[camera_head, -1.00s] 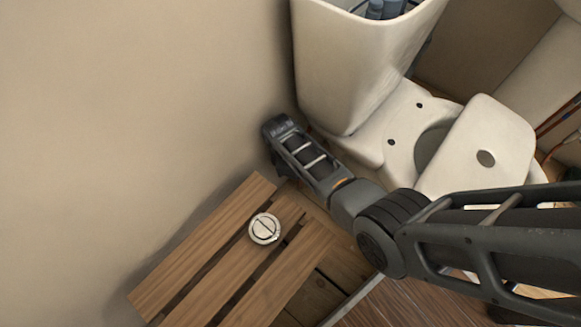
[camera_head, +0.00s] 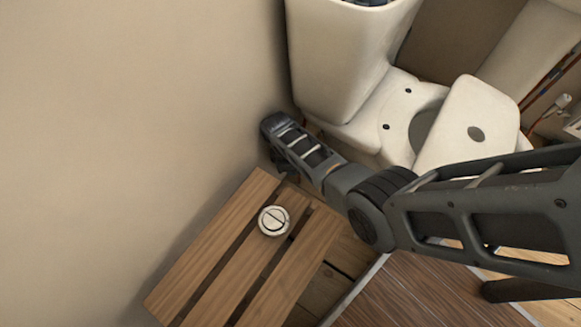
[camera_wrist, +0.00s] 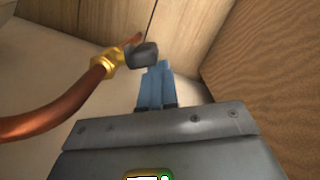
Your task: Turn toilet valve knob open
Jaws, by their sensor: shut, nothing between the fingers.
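In the wrist view, a dark grey valve knob (camera_wrist: 142,54) sits at the end of a brass fitting (camera_wrist: 112,62) on a curved copper pipe (camera_wrist: 45,120). My gripper (camera_wrist: 158,68) has blue fingers that are shut together and empty. Their tips are right by the knob, just below and to its right in the picture; I cannot tell whether they touch it. In the head view the end of my arm reaches down between the wall and the toilet (camera_head: 345,65). The gripper fingers and the knob are hidden there.
A slatted wooden stool (camera_head: 215,245) with a round chrome push button (camera_head: 274,221) on it stands close to my arm. The toilet lid or seat piece (camera_head: 465,130) lies over the bowl. A plain wall (camera_head: 130,120) is on the left.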

